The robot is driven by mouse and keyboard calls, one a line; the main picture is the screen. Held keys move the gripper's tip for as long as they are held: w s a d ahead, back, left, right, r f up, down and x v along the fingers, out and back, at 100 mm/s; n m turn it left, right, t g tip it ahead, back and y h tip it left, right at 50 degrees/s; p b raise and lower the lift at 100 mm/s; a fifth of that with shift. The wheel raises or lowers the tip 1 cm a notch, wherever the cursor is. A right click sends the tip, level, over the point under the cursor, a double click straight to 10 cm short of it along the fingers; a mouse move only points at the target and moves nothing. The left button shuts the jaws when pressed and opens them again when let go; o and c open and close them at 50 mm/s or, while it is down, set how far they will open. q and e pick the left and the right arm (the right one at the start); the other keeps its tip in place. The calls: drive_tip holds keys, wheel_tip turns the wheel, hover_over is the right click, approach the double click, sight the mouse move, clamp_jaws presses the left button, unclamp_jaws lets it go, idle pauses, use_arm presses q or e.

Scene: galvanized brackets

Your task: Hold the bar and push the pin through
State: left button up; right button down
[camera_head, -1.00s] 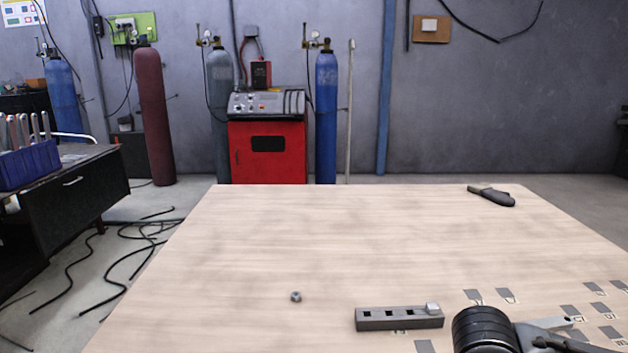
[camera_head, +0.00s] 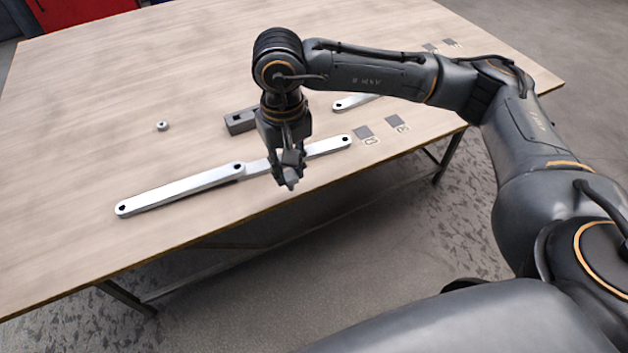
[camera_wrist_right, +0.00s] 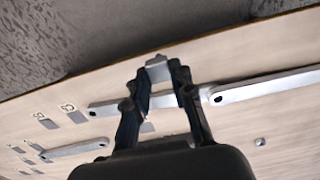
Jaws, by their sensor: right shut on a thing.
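My right gripper (camera_head: 289,170) is shut on a small grey metal piece with a squarish end, apparently the pin (camera_wrist_right: 158,68), seen between its fingertips in the right wrist view. It is over the table's near edge, in front of the bars. One pale metal bar (camera_head: 180,189) lies on the table to the left, with a dark hole at each end. A second bar (camera_head: 328,147) runs to the right, partly hidden by my gripper. Their ends meet or overlap near the left bar's right-hand hole. My left gripper is out of view.
A dark grey block (camera_head: 239,122) lies behind my right gripper, partly hidden. A small nut (camera_head: 162,126) sits on the table at left. Another pale bar (camera_head: 354,102) lies behind my arm. Grey squares with labels mark the right side. The table's left part is clear.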

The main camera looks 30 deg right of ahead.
drive_tip(key=w+a+r, duration=0.6)
drive_tip(key=w+a, duration=0.2)
drive_tip(key=w, duration=0.2)
drive_tip(key=shift+w+d+f, duration=0.1)
drive_tip(key=shift+f, duration=1.15)
drive_tip(key=shift+w+d+f, duration=0.1)
drive_tip(key=shift+f, duration=1.15)
